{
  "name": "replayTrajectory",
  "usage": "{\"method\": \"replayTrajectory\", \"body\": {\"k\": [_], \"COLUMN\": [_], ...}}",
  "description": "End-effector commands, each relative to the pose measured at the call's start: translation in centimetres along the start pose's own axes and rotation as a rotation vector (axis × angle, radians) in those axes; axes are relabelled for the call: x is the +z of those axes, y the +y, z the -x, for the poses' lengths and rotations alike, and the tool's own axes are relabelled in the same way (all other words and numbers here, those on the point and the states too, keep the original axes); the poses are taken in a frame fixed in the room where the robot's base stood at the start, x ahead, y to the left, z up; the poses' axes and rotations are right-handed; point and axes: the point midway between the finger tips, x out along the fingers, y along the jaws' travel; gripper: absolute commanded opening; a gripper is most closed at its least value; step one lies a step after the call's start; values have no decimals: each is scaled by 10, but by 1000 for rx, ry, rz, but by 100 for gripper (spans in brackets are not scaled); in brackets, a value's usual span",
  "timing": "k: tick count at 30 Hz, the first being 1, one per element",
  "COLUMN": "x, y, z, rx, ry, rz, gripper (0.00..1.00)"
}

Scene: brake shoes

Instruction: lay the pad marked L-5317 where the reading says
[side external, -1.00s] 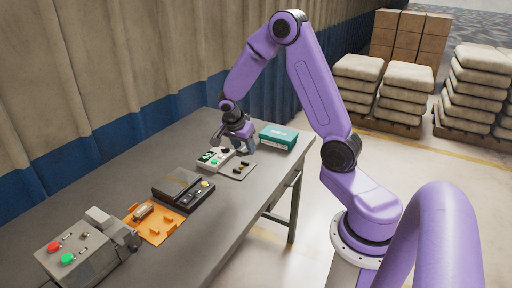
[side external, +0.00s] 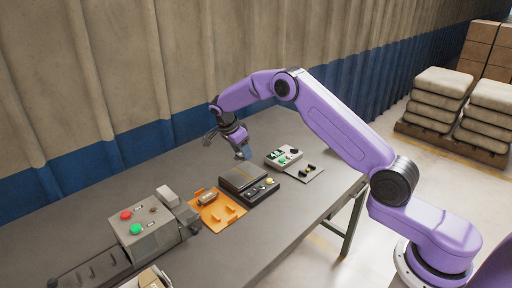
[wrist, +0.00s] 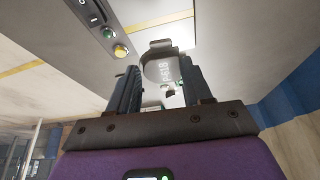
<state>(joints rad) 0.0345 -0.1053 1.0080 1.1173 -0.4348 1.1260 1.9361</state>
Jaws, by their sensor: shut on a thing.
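In the wrist view my gripper (wrist: 162,85) is shut on a pale grey piece with a rounded edge (wrist: 158,70). Dark characters show on this piece, too small and oblique to read surely. An orange tray (side external: 230,214) with raised lugs lies left of the dark device, and a small brownish piece (side external: 207,198) sits on it. A pale instrument with a green display (side external: 284,157) stands to the right, beside a grey plate (side external: 316,175) bearing small dark pieces.
A grey machine with red and green buttons (side external: 145,232) stands at the left of the table. An open box (side external: 152,279) shows at the bottom edge. The table (side external: 285,212) is clear in front of the dark device. Stacked sacks (side external: 440,98) stand on the floor behind.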

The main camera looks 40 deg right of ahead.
Motion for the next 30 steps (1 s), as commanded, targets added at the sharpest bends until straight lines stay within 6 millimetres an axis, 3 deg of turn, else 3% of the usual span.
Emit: {"method": "replayTrajectory", "body": {"k": [8,21,30], "x": [9,24,29], "y": [-3,-3,-4], "z": [-7,-45,-56], "rx": [3,2,1], "ry": [-4,-3,-3], "rz": [-1,-1,-2], "gripper": [10,10,10]}}
